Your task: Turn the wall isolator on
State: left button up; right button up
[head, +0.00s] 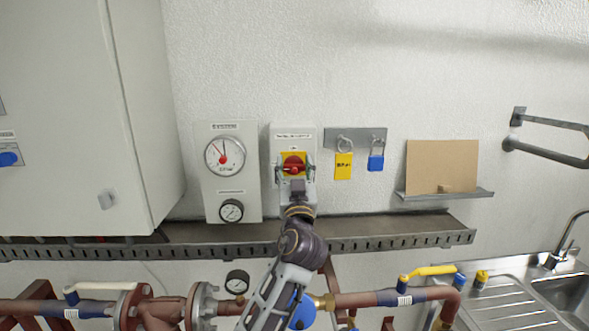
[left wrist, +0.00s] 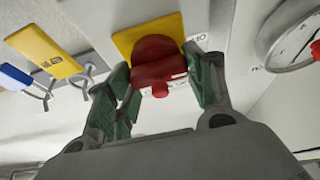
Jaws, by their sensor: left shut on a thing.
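The wall isolator is a light grey box (head: 306,134) on the white wall. It has a red rotary knob (head: 292,160) on a yellow plate (head: 303,156). My left gripper (head: 292,172) is at the knob, with its fingers on both sides of it. In the left wrist view the red knob (left wrist: 157,68) sits between the green-padded fingers of the left gripper (left wrist: 163,85), which is shut on it. The yellow plate (left wrist: 150,35) shows behind the knob. The lettering around the knob is too small or partly hidden to read. My right gripper is not in view.
A gauge panel (head: 246,195) is left of the isolator. Right of it, a rack (head: 357,133) holds a yellow tag (head: 343,167) and a blue padlock (head: 376,162). A cable tray (head: 400,232) runs below, with pipes (head: 360,299) under it. A large cabinet (head: 140,120) stands left.

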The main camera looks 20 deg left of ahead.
pick_arm(q)
jog(key=shift+o, duration=0.2)
jog(key=shift+m+h+p, duration=0.35)
jog(key=shift+m+h, duration=0.15)
jog(key=shift+m, duration=0.5)
jog(key=shift+m+t+h+p, duration=0.35)
jog(key=shift+m+h, duration=0.45)
jog(key=shift+m, duration=0.8)
jog(key=m+h, duration=0.1)
jog(key=m, duration=0.1)
jog(key=m+h, duration=0.1)
jog(key=m, duration=0.2)
jog(key=shift+d+h+p, duration=0.1)
jog(key=shift+h+p, duration=0.25)
jog(key=shift+h, duration=0.05)
jog(key=m+g+h, duration=0.1)
jog(key=m, duration=0.3)
jog(key=m+g+h, duration=0.1)
jog(key=m, duration=0.3)
jog(key=m+g, duration=0.1)
jog(key=m, duration=0.1)
jog(key=m+g, duration=0.1)
jog(key=m, duration=0.1)
jog(key=shift+f+h, duration=0.2)
jog(key=shift+h, duration=0.2)
jog(key=shift+d, duration=0.1)
jog(key=o, duration=1)
